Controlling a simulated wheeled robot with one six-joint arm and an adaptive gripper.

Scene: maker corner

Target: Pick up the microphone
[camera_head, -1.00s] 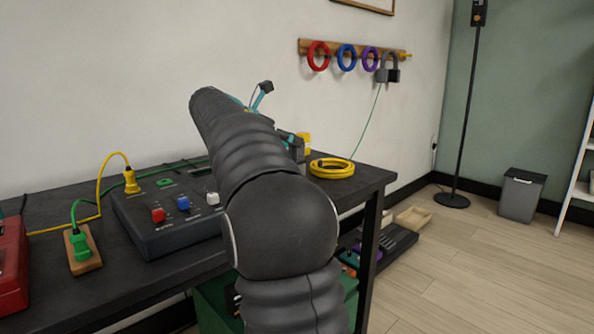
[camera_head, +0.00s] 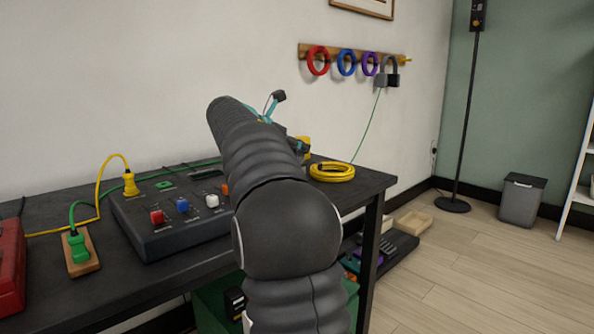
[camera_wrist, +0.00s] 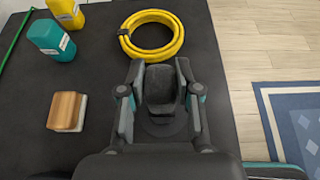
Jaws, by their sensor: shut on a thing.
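The microphone (camera_wrist: 160,85) is a dark grey, blocky-looking thing between the fingers of my gripper (camera_wrist: 160,95) in the wrist view. My gripper is shut on it, one finger along each side. A dark round shape shows just below it, perhaps its base. I cannot tell whether it touches the black table (camera_wrist: 215,105) or is lifted. In the head view my arm hides the microphone and most of the gripper.
A coiled yellow cable (camera_wrist: 151,35) lies just beyond my gripper. A control box (camera_head: 170,220) with coloured knobs sits left of my arm. The table's right edge is close.

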